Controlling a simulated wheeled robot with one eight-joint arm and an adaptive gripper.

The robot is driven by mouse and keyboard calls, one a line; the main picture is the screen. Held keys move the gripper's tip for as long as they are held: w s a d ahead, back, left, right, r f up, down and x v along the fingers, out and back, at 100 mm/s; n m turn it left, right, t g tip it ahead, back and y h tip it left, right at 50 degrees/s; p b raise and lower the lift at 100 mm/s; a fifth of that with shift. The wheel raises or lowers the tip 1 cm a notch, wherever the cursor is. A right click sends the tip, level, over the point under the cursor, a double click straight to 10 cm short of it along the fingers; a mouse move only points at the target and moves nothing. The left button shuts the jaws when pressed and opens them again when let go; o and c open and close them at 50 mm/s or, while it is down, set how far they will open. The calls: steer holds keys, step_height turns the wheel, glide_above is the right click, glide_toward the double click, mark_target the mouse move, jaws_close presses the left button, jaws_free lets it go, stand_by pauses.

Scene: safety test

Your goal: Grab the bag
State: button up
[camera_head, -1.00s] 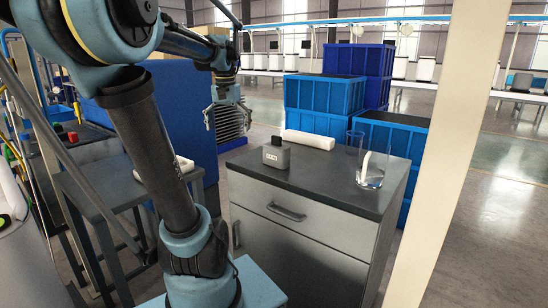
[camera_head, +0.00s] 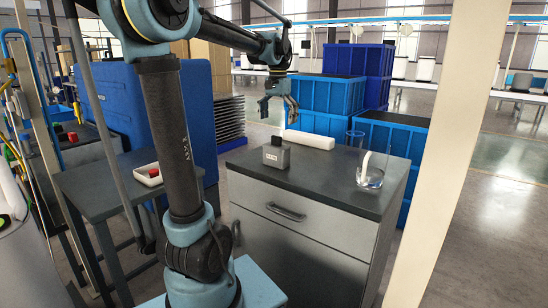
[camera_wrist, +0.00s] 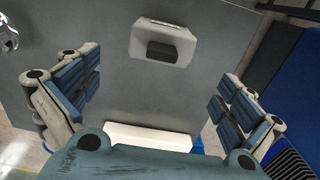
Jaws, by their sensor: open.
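I cannot make out anything that is clearly a bag. On the dark top of a grey cabinet (camera_head: 300,178) stand a small grey container with a black cap (camera_head: 276,158), a long white object (camera_head: 309,140) at the back edge, and a clear glass vessel (camera_head: 372,178) at the right. My gripper (camera_head: 278,104) is open and empty, above and behind the cabinet's back edge. In the wrist view, its fingers (camera_wrist: 155,90) are spread wide over the cabinet top. The grey container (camera_wrist: 163,41) lies ahead, and the white object (camera_wrist: 150,137) is partly hidden by my gripper.
Blue crates (camera_head: 322,95) are stacked behind the cabinet. A side table (camera_head: 100,190) at the left holds a white tray (camera_head: 142,179) with a red item. A pale post (camera_head: 450,150) rises at the right. The cabinet's front top is mostly clear.

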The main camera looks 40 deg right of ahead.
mark_target(276, 145)
step_height(276, 145, down, 12)
steer(key=shift+w+a+r, duration=0.1)
steer(key=shift+w+a, duration=0.05)
steer(key=c, duration=1.1)
